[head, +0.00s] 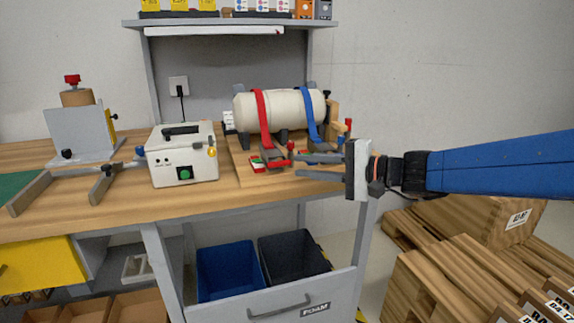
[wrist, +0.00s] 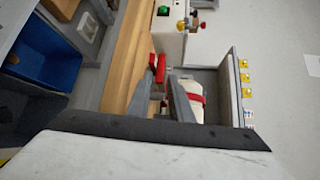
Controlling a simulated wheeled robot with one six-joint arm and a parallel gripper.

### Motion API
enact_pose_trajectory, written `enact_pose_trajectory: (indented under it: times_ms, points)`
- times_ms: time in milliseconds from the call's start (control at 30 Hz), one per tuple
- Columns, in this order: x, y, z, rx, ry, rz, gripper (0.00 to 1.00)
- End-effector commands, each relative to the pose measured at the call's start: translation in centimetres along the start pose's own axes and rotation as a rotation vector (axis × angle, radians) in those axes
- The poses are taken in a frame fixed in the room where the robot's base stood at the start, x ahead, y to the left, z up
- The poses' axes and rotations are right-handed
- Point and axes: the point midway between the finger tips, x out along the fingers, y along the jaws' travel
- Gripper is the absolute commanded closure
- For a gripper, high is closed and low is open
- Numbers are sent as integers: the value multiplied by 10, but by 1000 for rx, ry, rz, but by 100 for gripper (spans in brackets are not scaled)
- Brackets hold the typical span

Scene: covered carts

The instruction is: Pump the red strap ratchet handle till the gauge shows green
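A cream tank (head: 282,110) lies in a cradle on the bench, bound by a red strap (head: 263,115) and a blue strap (head: 309,112). The red strap runs down to a grey ratchet (head: 274,154) with a red-tipped handle (head: 290,146). Beside it is a small red and green piece (head: 257,165), perhaps the gauge; its reading is too small to tell. My gripper (head: 297,165) points left, its fingers apart, just right of the red ratchet. In the wrist view, red parts (wrist: 161,67) show at the fingertips (wrist: 161,78); contact cannot be told.
The blue ratchet parts (head: 318,156) lie close behind my fingers. A white box with a green button (head: 184,160) stands to the left. A shelf (head: 230,22) overhangs the back. Blue (head: 228,272) and black bins (head: 294,258) are below; wooden pallets (head: 440,275) are at lower right.

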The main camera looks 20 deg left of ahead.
Motion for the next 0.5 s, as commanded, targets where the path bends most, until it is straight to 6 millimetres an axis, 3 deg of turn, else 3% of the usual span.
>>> enact_pose_trajectory:
  times_ms: [200,500]
  points:
    - [35,0,1,-1,-3,1,81]
    - [56,0,0,0,-1,0,81]
